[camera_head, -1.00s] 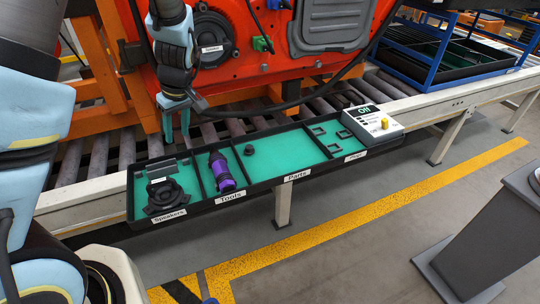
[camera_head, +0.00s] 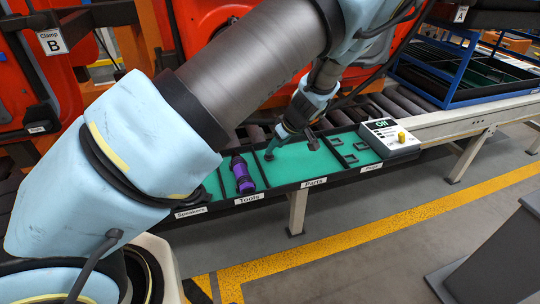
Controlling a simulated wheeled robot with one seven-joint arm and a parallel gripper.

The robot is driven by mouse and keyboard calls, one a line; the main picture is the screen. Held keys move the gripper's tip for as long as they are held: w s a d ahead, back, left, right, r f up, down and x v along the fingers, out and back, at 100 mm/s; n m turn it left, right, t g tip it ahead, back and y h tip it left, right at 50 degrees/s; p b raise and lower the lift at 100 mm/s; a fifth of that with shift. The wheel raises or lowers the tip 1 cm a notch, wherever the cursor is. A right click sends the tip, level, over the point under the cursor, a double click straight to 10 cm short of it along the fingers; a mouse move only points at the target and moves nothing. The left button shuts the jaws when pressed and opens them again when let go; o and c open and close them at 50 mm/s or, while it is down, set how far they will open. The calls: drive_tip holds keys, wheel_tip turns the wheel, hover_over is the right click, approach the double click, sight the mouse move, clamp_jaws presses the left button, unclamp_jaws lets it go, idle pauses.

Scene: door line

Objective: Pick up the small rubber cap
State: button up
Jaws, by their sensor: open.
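The small rubber cap (camera_head: 268,157) is a small dark piece on the green floor of the tray's Parts compartment, near its left divider. My gripper (camera_head: 284,146) is open and low over this compartment, pointing down. A teal finger is close to the cap, just above and right of it in the picture. I cannot tell whether they touch. A dark piece (camera_head: 313,145) below the wrist, to the right, may be part of my gripper. The tray (camera_head: 225,208) has a black rim and labelled compartments.
A purple and black tool (camera_head: 242,174) lies in the Tools compartment to the left. Black brackets (camera_head: 349,158) lie to the right. Red door panels (camera_head: 190,25) hang behind. My arm hides much of the left side.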

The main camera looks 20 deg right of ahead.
sight(271, 158)
drive_tip(key=p+x, duration=0.1)
drive_tip(key=x, duration=0.1)
drive_tip(key=p+x, duration=0.1)
drive_tip(key=x, duration=0.1)
drive_tip(key=shift+w+r, duration=0.15)
drive_tip(key=shift+w, duration=0.2)
drive_tip(key=shift+w+f, duration=0.25)
drive_tip(key=shift+f, duration=0.3)
clamp_jaws()
